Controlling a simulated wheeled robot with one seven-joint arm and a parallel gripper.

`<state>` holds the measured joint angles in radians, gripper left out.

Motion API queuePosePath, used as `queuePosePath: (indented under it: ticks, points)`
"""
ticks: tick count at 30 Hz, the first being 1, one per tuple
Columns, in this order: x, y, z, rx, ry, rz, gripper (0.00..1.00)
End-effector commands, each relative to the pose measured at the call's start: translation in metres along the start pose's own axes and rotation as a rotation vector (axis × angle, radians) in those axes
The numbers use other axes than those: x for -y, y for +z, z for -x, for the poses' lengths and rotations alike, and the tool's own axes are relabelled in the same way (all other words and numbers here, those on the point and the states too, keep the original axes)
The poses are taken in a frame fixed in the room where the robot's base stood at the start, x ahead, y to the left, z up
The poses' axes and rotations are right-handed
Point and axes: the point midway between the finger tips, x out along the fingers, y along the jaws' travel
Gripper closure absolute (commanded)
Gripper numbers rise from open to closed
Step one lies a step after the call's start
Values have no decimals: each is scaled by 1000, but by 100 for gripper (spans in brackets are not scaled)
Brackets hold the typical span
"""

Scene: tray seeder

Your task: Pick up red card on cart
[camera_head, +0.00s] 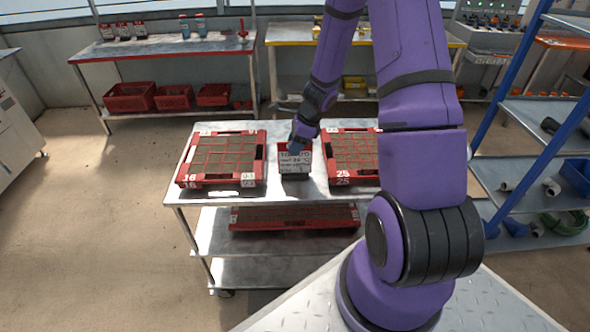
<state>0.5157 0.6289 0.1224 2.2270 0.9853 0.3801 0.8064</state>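The card (295,161) stands between two seed trays on the metal cart (268,194). It shows a pale face with dark print and some red at its edges, in a dark holder (295,176) at its foot. My purple arm reaches over the cart from the right. My gripper (297,147) is at the card's top edge, pointing down. The fingers are small and dark here, so I cannot tell whether they are apart or closed on the card.
Another tray (238,225) is on the lower shelf. A blue-framed rack (513,143) stands at right. The floor at left is clear.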

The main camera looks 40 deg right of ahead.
Motion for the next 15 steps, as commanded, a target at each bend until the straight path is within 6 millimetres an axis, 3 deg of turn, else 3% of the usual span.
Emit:
queuePosePath:
  ticks: [12, 13, 15]
  points:
    - [0, -1, -2, 0, 0, 0, 65]
    - [0, -1, -2, 0, 0, 0, 67]
    - [0, -1, -2, 0, 0, 0, 83]
